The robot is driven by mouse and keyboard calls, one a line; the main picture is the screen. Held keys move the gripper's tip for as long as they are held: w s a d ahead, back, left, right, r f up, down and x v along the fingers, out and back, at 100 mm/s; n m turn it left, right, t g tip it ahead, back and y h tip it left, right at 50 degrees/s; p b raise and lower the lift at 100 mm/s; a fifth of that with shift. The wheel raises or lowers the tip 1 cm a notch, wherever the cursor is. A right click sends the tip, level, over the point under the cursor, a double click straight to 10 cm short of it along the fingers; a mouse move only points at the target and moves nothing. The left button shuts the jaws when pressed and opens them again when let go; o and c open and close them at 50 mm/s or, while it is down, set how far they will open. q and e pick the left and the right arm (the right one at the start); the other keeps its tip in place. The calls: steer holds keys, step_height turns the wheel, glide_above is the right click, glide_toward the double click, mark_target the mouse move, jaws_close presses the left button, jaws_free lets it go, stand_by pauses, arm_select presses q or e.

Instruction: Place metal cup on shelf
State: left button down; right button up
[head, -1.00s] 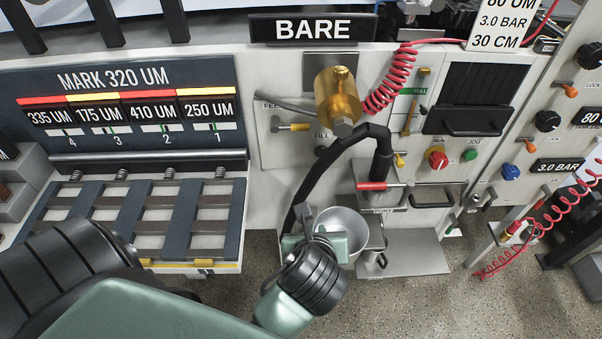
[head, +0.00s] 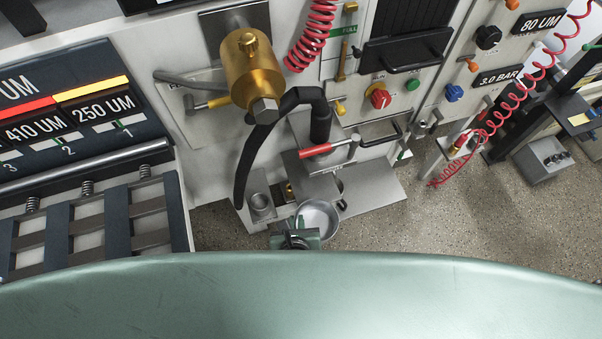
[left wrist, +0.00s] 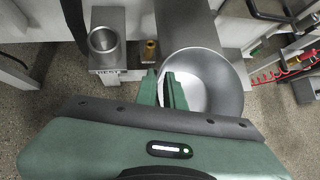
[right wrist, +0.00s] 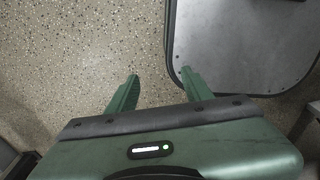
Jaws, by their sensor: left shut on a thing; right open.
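The metal cup (head: 322,216), a round open silver vessel, hangs low in front of the machine in the head view. My left gripper (head: 297,238) is shut on its rim. In the left wrist view the cup (left wrist: 216,85) lies right of the fingers (left wrist: 166,88), one finger inside the wall. A flat grey metal shelf (head: 372,190) juts from the machine just behind and right of the cup. I cannot tell whether cup and shelf touch. My right gripper (right wrist: 157,88) is open and empty over the floor; it is not visible in the head view.
A holder marked REST (left wrist: 103,48) with a round hole stands left of the cup. A red-handled lever (head: 330,146), black hose (head: 250,160) and brass cylinder (head: 250,72) are above. A black-rimmed grey plate (right wrist: 240,45) lies beside my right gripper. Floor (head: 440,215) is open at right.

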arm_select(q)
steer(key=w+p, duration=0.1)
steer(key=w, duration=0.7)
steer(key=shift+w, duration=0.6)
steer(key=w, duration=0.4)
steer(key=shift+r, duration=0.1)
steer(key=shift+s+p, duration=0.1)
steer(key=shift+p, duration=0.4)
steer(key=shift+f, duration=0.2)
arm_select(e)
steer(key=shift+w+d+r, duration=0.1)
steer(key=shift+w+r, duration=0.25)
steer(key=shift+r, duration=0.25)
steer(key=shift+w+r, duration=0.3)
steer(key=shift+r, duration=0.25)
arm_select(q)
steer(key=c, duration=1.5)
jaws_free()
arm_select(e)
steer(key=shift+a, duration=0.2)
